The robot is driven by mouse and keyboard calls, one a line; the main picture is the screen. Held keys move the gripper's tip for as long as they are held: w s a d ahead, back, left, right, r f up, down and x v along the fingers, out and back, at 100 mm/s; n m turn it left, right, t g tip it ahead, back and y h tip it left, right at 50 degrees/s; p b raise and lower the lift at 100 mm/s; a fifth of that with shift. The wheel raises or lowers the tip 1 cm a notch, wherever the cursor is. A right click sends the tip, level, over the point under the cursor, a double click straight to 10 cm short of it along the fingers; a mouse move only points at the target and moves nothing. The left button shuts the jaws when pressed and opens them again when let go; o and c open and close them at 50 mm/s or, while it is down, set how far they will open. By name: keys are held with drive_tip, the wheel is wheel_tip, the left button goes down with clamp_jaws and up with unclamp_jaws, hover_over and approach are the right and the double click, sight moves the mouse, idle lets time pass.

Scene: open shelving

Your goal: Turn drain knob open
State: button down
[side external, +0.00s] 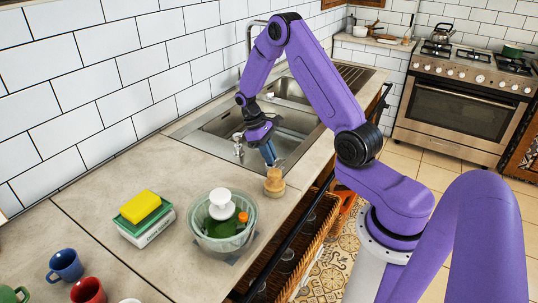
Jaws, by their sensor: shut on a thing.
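My gripper (271,163) points down at the near right corner of the steel sink (222,128). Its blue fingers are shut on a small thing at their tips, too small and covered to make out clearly. A tan wooden piece (274,182) stands on the counter just below and in front of the fingertips; I cannot tell if they touch it. A small silver fitting (238,149) stands at the sink's left near edge, left of my gripper. I cannot clearly tell which part is the drain knob, or its turn position.
A glass bowl (205,243) with a white-handled item and green and orange things stands on the counter (120,185). Left of it is a yellow sponge (140,206) on a green-and-white box. Mugs (66,265) stand at the front left. Tiled wall borders the counter behind.

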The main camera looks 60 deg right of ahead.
drive_tip(key=shift+m+y, duration=0.3)
drive_tip(key=shift+m, duration=0.4)
drive_tip(key=c, duration=1.2)
unclamp_jaws()
drive_tip(key=v, duration=1.7)
drive_tip(key=shift+w+d+r, duration=0.1)
drive_tip(key=shift+w+r, duration=0.05)
